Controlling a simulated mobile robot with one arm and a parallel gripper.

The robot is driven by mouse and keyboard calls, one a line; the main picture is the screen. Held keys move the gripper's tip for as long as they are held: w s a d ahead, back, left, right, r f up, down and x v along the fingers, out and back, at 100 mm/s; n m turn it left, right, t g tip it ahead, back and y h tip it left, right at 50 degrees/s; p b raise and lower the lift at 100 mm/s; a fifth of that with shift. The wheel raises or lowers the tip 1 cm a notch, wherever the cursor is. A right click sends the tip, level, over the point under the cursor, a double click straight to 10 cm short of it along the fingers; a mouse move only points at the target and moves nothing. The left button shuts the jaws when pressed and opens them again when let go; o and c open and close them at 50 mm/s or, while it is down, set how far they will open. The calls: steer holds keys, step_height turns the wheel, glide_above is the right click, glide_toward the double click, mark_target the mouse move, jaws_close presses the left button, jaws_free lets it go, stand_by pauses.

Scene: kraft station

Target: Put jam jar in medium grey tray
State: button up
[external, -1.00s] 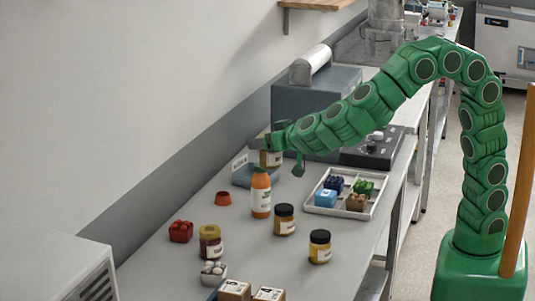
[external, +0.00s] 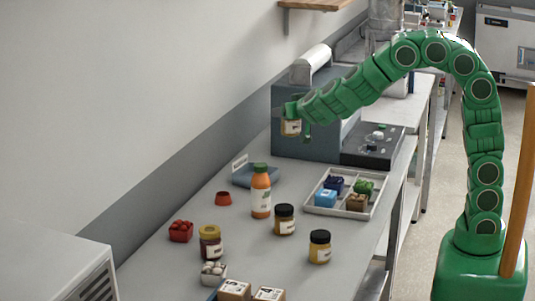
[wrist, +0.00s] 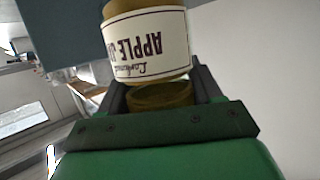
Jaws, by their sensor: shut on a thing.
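My gripper (external: 298,112) is shut on a small jar (external: 291,128) and holds it in the air, above the far part of the counter and in front of the dark grey machine. In the wrist view the jar (wrist: 150,48) has a cream label reading "APPLE J…", shown upside down, and its gold lid end lies between the fingers (wrist: 163,92). A low blue-grey tray-like piece (external: 247,180) with a small upright sign lies on the counter below, partly behind the orange bottle (external: 261,193). I cannot tell whether it is the medium grey tray.
A white divided tray (external: 322,208) with small coloured items lies at the counter's right.

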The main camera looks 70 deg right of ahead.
steer(key=s+d+m, duration=0.1)
steer(key=d, duration=0.7)
steer(key=w+d+f, duration=0.2)
steer(key=w+f, duration=1.1)
steer(key=f, duration=0.5)
steer(key=shift+w+d+g+h, duration=0.15)
steer(key=shift+d+g+h, duration=0.05)
steer(key=shift+g+h, duration=0.1)
steer(key=shift+f, duration=0.3)
steer(key=o, duration=1.3)
steer(key=shift+o, duration=0.2)
